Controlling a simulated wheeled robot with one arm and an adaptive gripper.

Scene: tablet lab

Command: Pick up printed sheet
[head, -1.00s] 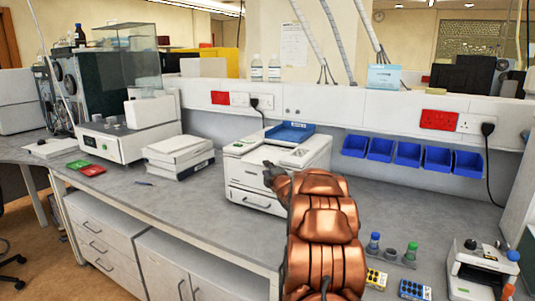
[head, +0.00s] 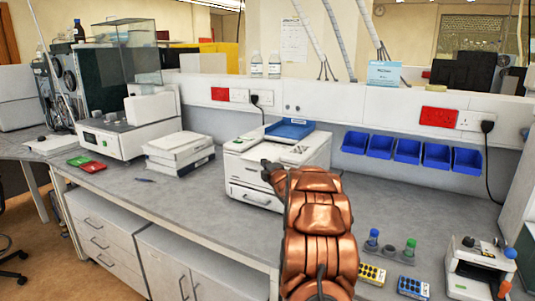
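A white printer (head: 248,172) stands on the grey bench, with a blue tray (head: 290,130) at its back top. A pale, paper-like surface shows on top of the printer, but I cannot tell whether it is the printed sheet. My copper-coloured arm reaches up from the bottom of the head view. My gripper (head: 267,166) is small and dark at the arm's far end, in front of the printer's top. Its fingers are too small to tell whether they are open or shut. The arm hides the printer's right front.
A stack of white boxes (head: 179,152) and a white instrument (head: 127,130) stand left of the printer. Blue bins (head: 408,151) hang on the wall panel. Small bottles (head: 373,240) and a white device (head: 480,268) stand at right. The bench behind the bottles is clear.

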